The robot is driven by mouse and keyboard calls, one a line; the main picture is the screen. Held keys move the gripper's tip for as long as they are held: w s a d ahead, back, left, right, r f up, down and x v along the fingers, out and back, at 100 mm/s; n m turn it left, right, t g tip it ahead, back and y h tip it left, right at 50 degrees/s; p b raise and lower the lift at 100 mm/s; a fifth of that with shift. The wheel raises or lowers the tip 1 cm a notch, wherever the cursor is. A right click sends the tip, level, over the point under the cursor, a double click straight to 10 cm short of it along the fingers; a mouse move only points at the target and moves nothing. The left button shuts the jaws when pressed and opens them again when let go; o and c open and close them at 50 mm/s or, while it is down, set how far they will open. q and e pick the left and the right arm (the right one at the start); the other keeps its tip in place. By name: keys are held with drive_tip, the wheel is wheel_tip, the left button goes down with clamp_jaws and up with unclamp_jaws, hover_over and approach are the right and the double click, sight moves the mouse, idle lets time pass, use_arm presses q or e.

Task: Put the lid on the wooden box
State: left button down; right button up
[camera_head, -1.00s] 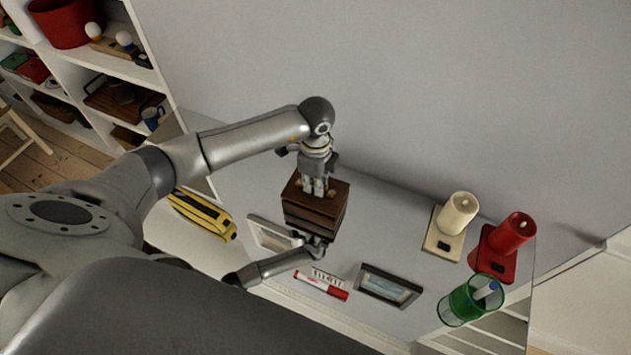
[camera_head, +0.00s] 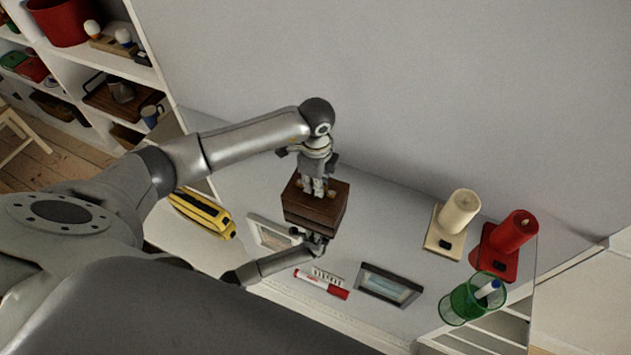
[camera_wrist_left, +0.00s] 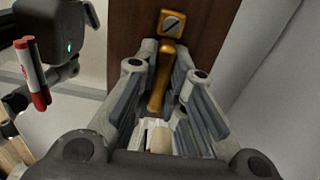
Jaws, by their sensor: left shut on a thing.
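The wooden box (camera_head: 310,220) is dark brown and stands on the white shelf top. Its lid (camera_head: 338,192) is a brown slab with a brass handle; a dark line shows between lid and box, and I cannot tell whether the lid is fully seated. My left gripper (camera_head: 313,191) points down from above and is shut on the lid's handle. In the left wrist view the brass handle (camera_wrist_left: 160,78) runs between the fingers, with brown wood behind it. My right gripper (camera_head: 314,241) is at the box's front side; its fingers are too small to read.
A red marker (camera_head: 325,286) and a dark picture frame (camera_head: 388,286) lie in front. A yellow object (camera_head: 203,213) lies at left. The wall is close behind.

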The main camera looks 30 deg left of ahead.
use_arm(q)
drive_tip(key=shift+f, duration=0.2)
drive_tip(key=c, duration=1.4)
unclamp_jaws()
drive_tip(key=shift+r+p, duration=2.75)
drive_tip(key=shift+r, duration=0.8)
